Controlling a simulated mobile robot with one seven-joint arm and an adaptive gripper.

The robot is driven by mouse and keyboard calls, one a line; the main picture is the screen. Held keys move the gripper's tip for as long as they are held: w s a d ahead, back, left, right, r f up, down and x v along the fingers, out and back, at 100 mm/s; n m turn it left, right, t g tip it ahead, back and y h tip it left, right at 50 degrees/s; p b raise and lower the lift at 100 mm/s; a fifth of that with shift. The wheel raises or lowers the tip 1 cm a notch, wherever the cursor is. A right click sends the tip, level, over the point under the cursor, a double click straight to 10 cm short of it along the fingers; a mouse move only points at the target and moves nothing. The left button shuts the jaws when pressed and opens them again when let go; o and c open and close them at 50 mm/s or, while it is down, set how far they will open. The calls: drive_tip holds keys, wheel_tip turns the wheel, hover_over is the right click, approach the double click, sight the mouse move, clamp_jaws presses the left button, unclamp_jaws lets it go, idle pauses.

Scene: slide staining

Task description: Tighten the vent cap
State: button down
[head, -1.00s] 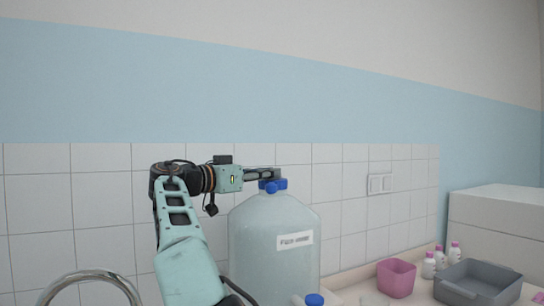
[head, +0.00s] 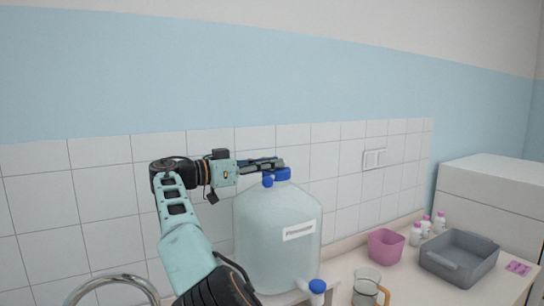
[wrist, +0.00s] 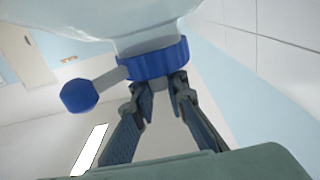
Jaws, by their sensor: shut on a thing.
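A large clear carboy (head: 278,235) with a white label stands upright on the counter. A blue cap (head: 281,174) sits on its neck, and a smaller blue knob (head: 268,182) sticks out at its side. In the wrist view the ribbed blue cap (wrist: 158,60) is close up, with the round blue knob (wrist: 79,96) on a short stem to the left. My gripper (head: 275,163) reaches in from the left at the cap's top. Its fingertips (wrist: 164,80) are shut at the cap's edge; the exact contact is partly hidden.
A blue-capped spigot (head: 317,287) is at the carboy's foot, beside a glass beaker (head: 365,284). A pink bin (head: 386,245), small white bottles (head: 415,235) and a grey tub (head: 459,262) stand to the right. A curved metal tap (head: 112,283) is at lower left. A tiled wall is behind.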

idle(0.4)
drive_tip(key=c, duration=1.9)
unclamp_jaws()
drive_tip(key=shift+d, duration=0.1)
drive_tip(key=shift+c, duration=0.2)
drive_tip(key=b, duration=0.3)
drive_tip(key=shift+f+t, duration=0.3)
drive_tip(key=shift+f, duration=0.05)
